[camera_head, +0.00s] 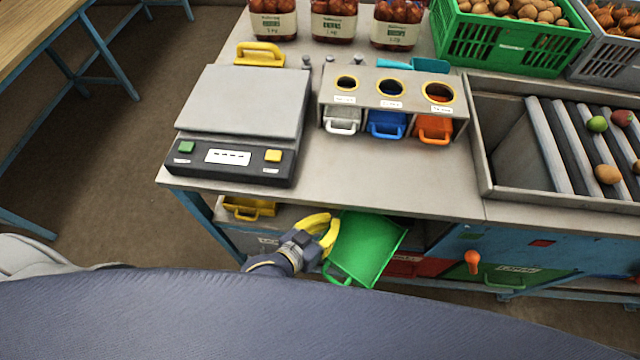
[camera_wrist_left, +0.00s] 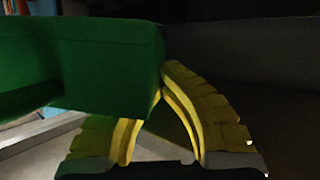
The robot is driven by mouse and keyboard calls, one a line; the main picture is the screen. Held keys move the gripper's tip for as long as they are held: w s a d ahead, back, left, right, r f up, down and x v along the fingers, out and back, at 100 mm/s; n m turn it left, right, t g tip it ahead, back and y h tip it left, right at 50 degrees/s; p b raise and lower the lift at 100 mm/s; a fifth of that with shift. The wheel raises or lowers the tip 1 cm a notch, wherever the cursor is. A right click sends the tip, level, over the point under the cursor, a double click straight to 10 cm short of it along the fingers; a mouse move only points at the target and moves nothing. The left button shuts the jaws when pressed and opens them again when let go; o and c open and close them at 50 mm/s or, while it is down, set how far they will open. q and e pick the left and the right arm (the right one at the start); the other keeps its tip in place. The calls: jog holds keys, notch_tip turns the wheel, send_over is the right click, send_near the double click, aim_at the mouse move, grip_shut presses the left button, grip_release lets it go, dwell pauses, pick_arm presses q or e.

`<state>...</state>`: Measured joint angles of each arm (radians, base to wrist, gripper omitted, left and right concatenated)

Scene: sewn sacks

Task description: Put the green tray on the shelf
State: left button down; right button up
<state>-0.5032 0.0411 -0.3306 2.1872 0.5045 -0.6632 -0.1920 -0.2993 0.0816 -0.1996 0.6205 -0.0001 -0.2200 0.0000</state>
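The green tray (camera_head: 368,247) is at the front edge of the workbench, overlapping the opening below the tabletop, with its handle toward me. My left gripper (camera_head: 330,226) is at the tray's left side with its yellow fingers on the tray wall. In the left wrist view the green tray (camera_wrist_left: 85,60) fills the upper left, and the left gripper's fingertips (camera_wrist_left: 162,92) come together at its edge. The shelf (camera_head: 290,214) under the tabletop shows only partly; the tray hides some of it. My right gripper is not in view.
A yellow tray (camera_head: 249,207) sits on the shelf at the left. Red (camera_head: 405,265) and green (camera_head: 515,274) fronts are to the right. Above are a scale (camera_head: 245,110), a dispenser (camera_head: 388,95) with three small trays, and a roller bin (camera_head: 560,140). The tabletop's front strip is clear.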

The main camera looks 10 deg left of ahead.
pick_arm(q)
jog(key=w+a+f+n+t+y, duration=0.1)
jog(key=w+a+f+n+y, duration=0.15)
jog(key=a, duration=0.25)
jog(key=w+a+f+n+t+y, duration=0.1)
jog(key=w+a+f+n+y, duration=0.1)
jog(key=a+n+y, duration=0.15)
jog(key=s+a+f, duration=0.3)
jog(key=s+a, duration=0.1)
jog(key=s, duration=0.4)
jog(key=w, duration=1.1)
jog(key=w+d, duration=0.1)
jog(key=w, duration=0.5)
jog(key=shift+w+d+f, duration=0.1)
jog(key=shift+w, duration=0.15)
jog(key=shift+w+f, duration=0.1)
jog(key=shift+f, duration=1.7)
jog(key=c, duration=1.6)
grip_release()
